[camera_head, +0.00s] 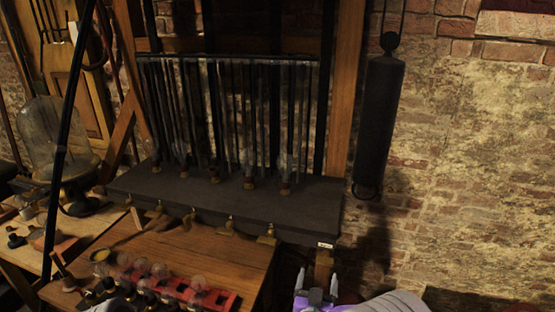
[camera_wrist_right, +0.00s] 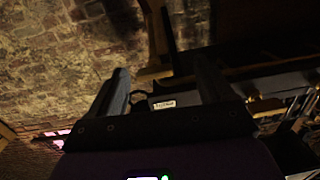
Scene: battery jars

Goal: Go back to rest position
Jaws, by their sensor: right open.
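My right gripper (camera_head: 317,281) is at the bottom of the head view, right of the wooden table. Its two fingers point up and stand apart with nothing visible between them. In the right wrist view the fingers of my right gripper (camera_wrist_right: 161,82) are also spread and empty, with a small white label (camera_wrist_right: 164,104) seen between them. The glass battery jars (camera_head: 160,271) sit in a red rack (camera_head: 228,301) on the wooden table (camera_head: 200,250), well left of the right gripper. My left gripper does not show.
A dark shelf (camera_head: 290,205) with hanging glass tubes (camera_head: 230,110) stands behind the table. A black cylinder (camera_head: 380,125) hangs before the brick wall (camera_head: 470,150). A glass bell jar (camera_head: 57,140) stands at the left. The space right of the table looks free.

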